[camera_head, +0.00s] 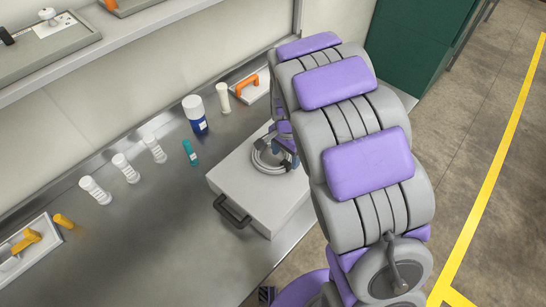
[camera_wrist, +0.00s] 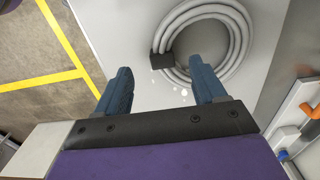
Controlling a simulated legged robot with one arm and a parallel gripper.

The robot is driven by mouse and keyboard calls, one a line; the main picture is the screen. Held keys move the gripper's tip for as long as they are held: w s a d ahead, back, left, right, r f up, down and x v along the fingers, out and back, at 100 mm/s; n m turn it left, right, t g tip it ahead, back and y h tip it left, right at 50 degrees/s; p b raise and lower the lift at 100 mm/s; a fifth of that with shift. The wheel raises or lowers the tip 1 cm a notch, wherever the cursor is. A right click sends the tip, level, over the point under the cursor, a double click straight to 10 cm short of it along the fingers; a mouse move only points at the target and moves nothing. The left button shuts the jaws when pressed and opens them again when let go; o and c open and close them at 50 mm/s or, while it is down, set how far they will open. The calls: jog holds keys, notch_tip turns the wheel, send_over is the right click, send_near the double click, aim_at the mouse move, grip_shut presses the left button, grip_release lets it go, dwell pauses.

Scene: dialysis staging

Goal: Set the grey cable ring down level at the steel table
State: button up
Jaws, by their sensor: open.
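The grey cable ring (camera_head: 257,161) lies flat on top of a white case with a dark handle (camera_head: 230,175), which stands on the steel table (camera_head: 150,235). In the wrist view the coiled ring (camera_wrist: 239,42) has a dark block on its left side. My gripper (camera_wrist: 162,84) is open, with its two blue fingers apart and nothing held between them. The right fingertip overlaps the ring's near edge in the picture; whether it touches cannot be told. In the head view my gripper (camera_head: 286,146) is partly hidden by my arm, beside the ring's right part.
A blue-and-white bottle (camera_head: 195,115), a white bottle (camera_head: 223,97), a teal tube (camera_head: 190,153) and several white vials stand behind and left of the case. Trays with an orange handle (camera_head: 247,85) and a yellow handle (camera_head: 27,240) sit at the back and left. The table's front left is clear.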

aim_at(285, 163)
jog(key=f, duration=0.1)
jog(key=f+b, duration=0.1)
jog(key=f, duration=0.1)
jog(key=w+f, duration=0.1)
jog(key=f, duration=0.1)
jog(key=shift+d+b, duration=0.1)
jog(key=shift+b, duration=0.25)
jog(key=shift+c, duration=0.3)
grip_shut()
jog(key=shift+r, duration=0.15)
